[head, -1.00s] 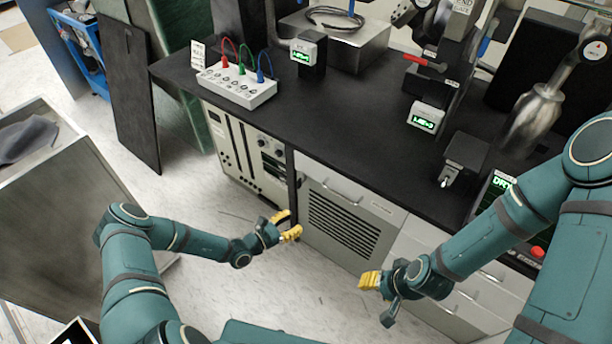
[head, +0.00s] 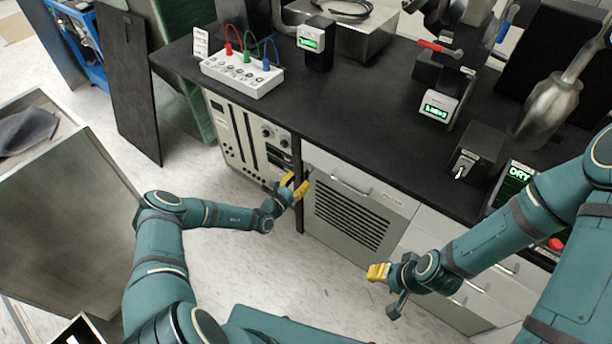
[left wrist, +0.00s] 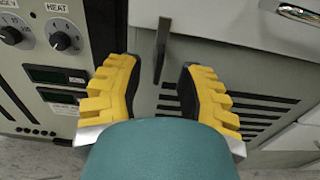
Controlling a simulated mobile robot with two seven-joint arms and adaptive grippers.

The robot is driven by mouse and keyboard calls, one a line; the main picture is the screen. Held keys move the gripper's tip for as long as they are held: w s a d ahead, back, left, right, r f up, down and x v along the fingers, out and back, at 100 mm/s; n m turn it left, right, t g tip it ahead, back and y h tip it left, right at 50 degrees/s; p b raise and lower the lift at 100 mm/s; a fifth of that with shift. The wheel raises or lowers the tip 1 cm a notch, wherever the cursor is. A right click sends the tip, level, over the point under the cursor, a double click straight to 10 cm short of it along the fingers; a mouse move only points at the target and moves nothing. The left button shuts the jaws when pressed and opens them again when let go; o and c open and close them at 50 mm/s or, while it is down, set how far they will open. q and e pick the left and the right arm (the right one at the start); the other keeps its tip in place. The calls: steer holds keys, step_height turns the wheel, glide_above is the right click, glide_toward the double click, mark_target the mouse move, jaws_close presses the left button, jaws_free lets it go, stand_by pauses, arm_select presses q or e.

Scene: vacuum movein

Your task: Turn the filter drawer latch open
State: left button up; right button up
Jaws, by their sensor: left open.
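The filter drawer is the grey front with dark slots (head: 385,206) under the bench. A dark upright bar, which looks like its latch (left wrist: 162,50), stands near the top left of this front. My left gripper (head: 297,185) is open at the drawer's upper left edge. In the left wrist view its yellow fingers (left wrist: 155,90) lie either side of the latch's line, with the bar ahead between the tips. I cannot tell whether they touch it. In the head view the latch is mostly hidden by the fingers. My right gripper (head: 378,272) hangs before the drawers, its opening unclear.
A panel with dials (left wrist: 62,38) is close to the left finger. A silver handle (head: 350,187) sits on the strip above the slots. The black benchtop (head: 370,110) overhangs the fronts and carries a socket box (head: 242,78) and a small display (head: 438,107). The floor in front is clear.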

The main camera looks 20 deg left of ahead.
mark_target(306, 174)
arm_select(q)
steer(key=shift+b+x, duration=0.45)
steer(key=shift+x, duration=1.75)
jaws_close()
